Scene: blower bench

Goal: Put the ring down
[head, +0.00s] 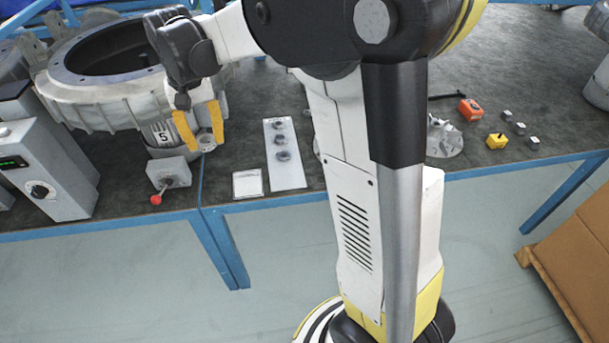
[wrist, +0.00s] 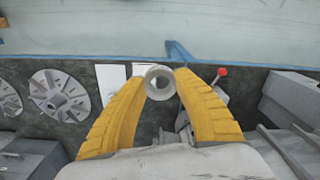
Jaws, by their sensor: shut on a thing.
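The ring (wrist: 160,82), a pale grey round piece with a hole, is held between the tips of my gripper's yellow fingers (wrist: 161,84). In the head view, my gripper (head: 203,138) hangs over the bench by the front of the large blower housing, and the ring (head: 207,141) shows small between the fingertips. The fingers are shut on it. The head view does not show clearly how high the ring is above the bench. A white square plate (head: 247,184) lies near the front edge, to the right of my gripper.
A light panel (head: 285,172) with several round parts lies right of the square plate. A grey box with a red-knobbed lever (head: 168,176) stands close by on the left. The blower housing (head: 95,105) is behind. A grey cabinet (head: 62,180) stands at far left.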

